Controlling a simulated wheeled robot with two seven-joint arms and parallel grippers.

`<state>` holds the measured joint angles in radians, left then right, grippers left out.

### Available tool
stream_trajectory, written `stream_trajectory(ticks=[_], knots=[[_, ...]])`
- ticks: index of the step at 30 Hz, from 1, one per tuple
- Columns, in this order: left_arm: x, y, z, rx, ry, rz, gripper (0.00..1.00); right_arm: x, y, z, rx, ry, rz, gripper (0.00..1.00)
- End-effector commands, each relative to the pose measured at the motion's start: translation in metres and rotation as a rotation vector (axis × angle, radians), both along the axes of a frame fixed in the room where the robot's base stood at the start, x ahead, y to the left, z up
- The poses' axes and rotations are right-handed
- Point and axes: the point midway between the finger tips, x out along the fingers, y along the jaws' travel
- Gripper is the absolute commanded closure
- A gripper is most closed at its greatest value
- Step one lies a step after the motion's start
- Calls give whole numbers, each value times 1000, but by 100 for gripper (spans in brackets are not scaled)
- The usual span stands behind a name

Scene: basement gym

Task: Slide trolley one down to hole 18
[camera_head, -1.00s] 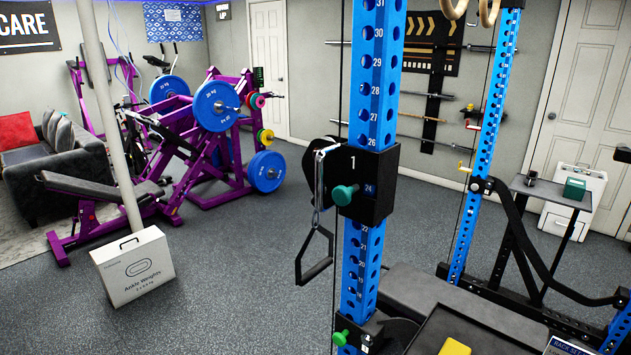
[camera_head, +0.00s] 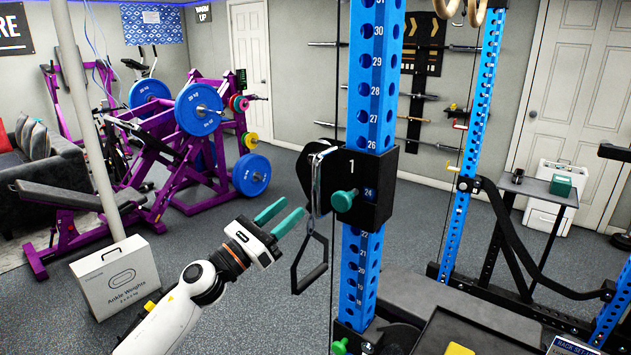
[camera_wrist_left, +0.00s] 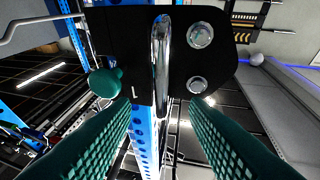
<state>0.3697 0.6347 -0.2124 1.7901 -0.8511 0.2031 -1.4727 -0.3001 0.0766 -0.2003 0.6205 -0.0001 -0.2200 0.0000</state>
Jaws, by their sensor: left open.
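Trolley one (camera_head: 382,205) is a black block marked 1 on the blue numbered upright (camera_head: 372,90). Its green pull knob (camera_head: 343,200) sits beside the number 24. A silver carabiner (camera_head: 316,185) on its left side holds a black handle (camera_head: 310,265). Small numbers run down the upright below it; 18 (camera_head: 359,302) is near the bottom. My left gripper (camera_head: 294,206) is open and empty, just left of the carabiner. In the left wrist view the open fingers (camera_wrist_left: 160,105) point at the trolley's black plate (camera_wrist_left: 130,30), the knob (camera_wrist_left: 105,82) and the carabiner (camera_wrist_left: 160,60). My right gripper is out of view.
A second green knob (camera_head: 340,346) is low on the same upright. An ankle weights box (camera_head: 118,277) stands at lower left by a pole. A purple weight machine (camera_head: 170,140) is behind. A black bench and tray (camera_head: 440,335) are at lower right.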

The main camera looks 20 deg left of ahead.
Motion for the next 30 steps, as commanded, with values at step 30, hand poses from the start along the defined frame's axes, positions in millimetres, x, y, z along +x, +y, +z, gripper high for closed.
stream_trajectory(ticks=[30], knots=[[75, -45, 36, -4, 4, 0, 77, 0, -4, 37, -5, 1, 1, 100]])
